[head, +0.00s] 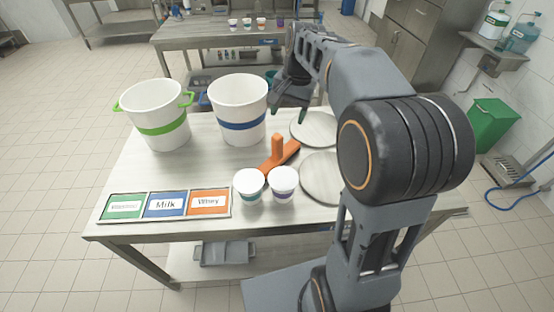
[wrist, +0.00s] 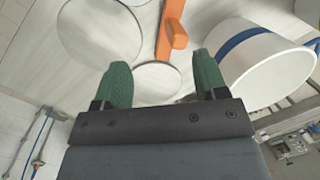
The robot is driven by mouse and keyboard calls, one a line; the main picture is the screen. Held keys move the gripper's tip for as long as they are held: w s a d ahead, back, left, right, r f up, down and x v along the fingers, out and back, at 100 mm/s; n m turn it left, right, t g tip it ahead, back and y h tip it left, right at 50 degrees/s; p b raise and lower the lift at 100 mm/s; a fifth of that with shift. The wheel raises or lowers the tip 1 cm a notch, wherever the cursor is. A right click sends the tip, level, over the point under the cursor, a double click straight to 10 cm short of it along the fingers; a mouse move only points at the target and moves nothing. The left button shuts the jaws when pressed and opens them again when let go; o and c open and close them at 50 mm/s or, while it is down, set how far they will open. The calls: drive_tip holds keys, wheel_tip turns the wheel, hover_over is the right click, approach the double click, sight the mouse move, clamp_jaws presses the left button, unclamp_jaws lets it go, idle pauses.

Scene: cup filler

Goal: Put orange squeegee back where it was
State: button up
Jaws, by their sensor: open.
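The orange squeegee (head: 279,156) lies on the table between the blue-banded bucket and the round discs, with its handle standing up. In the wrist view the squeegee (wrist: 172,32) is beyond the fingertips, apart from them. My gripper (head: 290,113) is above the table, just right of the blue-banded bucket. In the wrist view its two green fingers (wrist: 158,84) are spread wide with nothing between them but the table and part of a disc.
A blue-banded bucket (head: 239,95) and a green-banded bucket (head: 155,128) stand at the left. Two small cups (head: 249,182) (head: 284,180) stand in front of the squeegee. Round discs (head: 324,176) (head: 313,129) lie at the right. A label board (head: 165,218) lies at the front left.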

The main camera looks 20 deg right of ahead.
sight(278, 135)
drive_tip(key=w+d+f+m+g+y, duration=0.25)
drive_tip(key=w+f+m, duration=0.2)
drive_tip(key=w, duration=0.55)
drive_tip(key=shift+h, duration=0.25)
drive_tip(key=b+x, duration=0.1)
drive_tip(key=x, duration=0.8)
drive_tip(key=shift+d, duration=0.2)
drive_tip(key=shift+x, duration=2.65)
drive_tip(key=shift+d, duration=0.15)
clamp_jaws()
